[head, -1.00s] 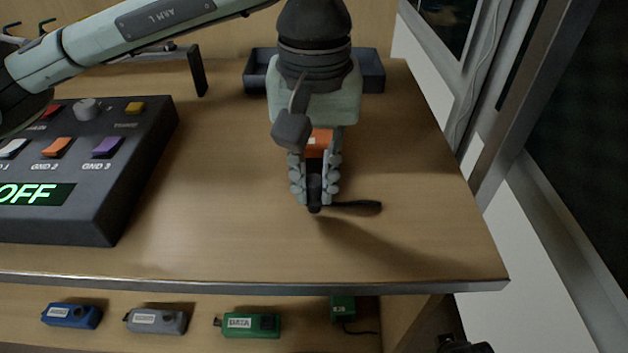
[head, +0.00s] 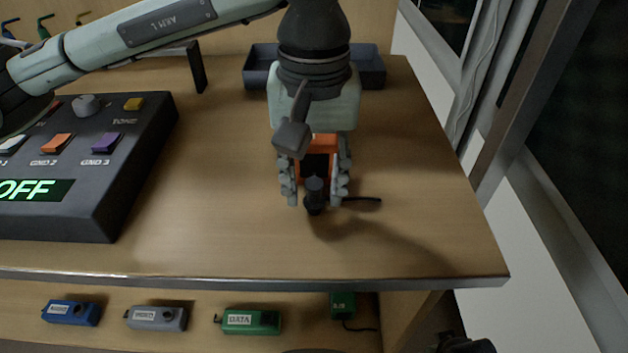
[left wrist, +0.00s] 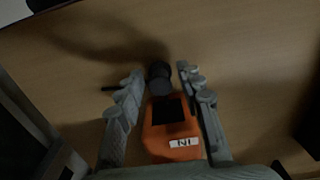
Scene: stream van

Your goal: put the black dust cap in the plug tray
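The black dust cap (head: 314,196) stands on the wooden table between the fingertips of my left gripper (head: 315,195), with a thin dark strap reaching to the right. In the left wrist view, the cap (left wrist: 159,78) sits between the two spread fingers (left wrist: 160,80), with gaps on both sides. The left gripper is open around it. An orange block (left wrist: 170,128) with a black face and white label lies between the fingers nearer the palm; I cannot tell whether it belongs to the gripper. A dark tray (head: 371,72), apparently the plug tray, is at the back, partly hidden behind my arm.
A dark control box (head: 120,190) with coloured buttons and an OFF display stands at the left. Blue (head: 71,312), grey (head: 156,318) and green (head: 250,321) plugs lie on a lower shelf. The table is clear between the control box and my gripper.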

